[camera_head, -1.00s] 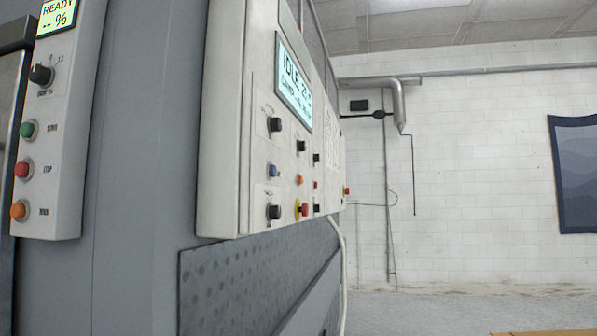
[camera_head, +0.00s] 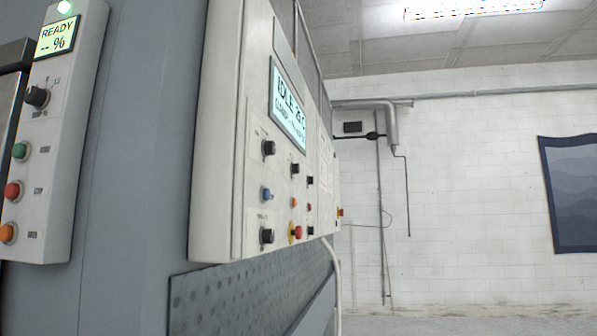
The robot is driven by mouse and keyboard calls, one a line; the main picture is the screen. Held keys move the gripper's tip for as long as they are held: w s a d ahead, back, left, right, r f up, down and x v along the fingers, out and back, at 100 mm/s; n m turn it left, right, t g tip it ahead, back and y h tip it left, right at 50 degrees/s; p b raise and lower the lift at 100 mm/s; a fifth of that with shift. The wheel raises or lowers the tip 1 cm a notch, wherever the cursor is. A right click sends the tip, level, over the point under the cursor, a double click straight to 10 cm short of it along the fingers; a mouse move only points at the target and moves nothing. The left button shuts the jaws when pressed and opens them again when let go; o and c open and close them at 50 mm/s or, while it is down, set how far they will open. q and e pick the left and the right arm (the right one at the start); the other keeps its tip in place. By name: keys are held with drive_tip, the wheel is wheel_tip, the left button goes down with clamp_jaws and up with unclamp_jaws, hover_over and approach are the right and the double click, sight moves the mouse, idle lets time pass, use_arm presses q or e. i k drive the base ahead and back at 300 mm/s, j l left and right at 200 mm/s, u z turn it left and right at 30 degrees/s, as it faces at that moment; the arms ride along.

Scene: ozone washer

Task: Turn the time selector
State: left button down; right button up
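The white control panel (camera_head: 222,150) of the washer stands left of the middle, seen at a steep angle. A second narrow panel (camera_head: 75,130) at the far left has a black knob (camera_head: 37,97) below a READY display (camera_head: 57,37). Neither of my grippers is in view.
The narrow panel also has green (camera_head: 20,151), red (camera_head: 12,191) and orange (camera_head: 8,233) buttons. A red-and-yellow button (camera_head: 295,233) is on the main panel. A dark patterned plate (camera_head: 235,295) lies below it. Floor shows at the lower right, before a white brick wall (camera_head: 470,170).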

sight(294, 168)
drive_tip(key=i+l+u, duration=0.15)
drive_tip(key=i+l, duration=0.15)
drive_tip(key=l, duration=0.35)
drive_tip(key=i+l+u, duration=0.15)
drive_tip(key=l, duration=0.5)
drive_tip(key=i+l+u, duration=0.15)
drive_tip(key=i+l, duration=0.15)
drive_tip(key=l, duration=0.45)
drive_tip(key=i+l+u, duration=0.1)
drive_tip(key=l, duration=0.6)
drive_tip(key=i+l+u, duration=0.15)
drive_tip(key=l, duration=0.6)
drive_tip(key=i+l+u, duration=0.15)
drive_tip(key=l, duration=0.6)
drive_tip(key=i+l+u, duration=0.15)
drive_tip(key=l, duration=0.65)
drive_tip(key=i+j+u, duration=0.1)
drive_tip(key=j+u, duration=0.2)
drive_tip(key=j, duration=0.45)
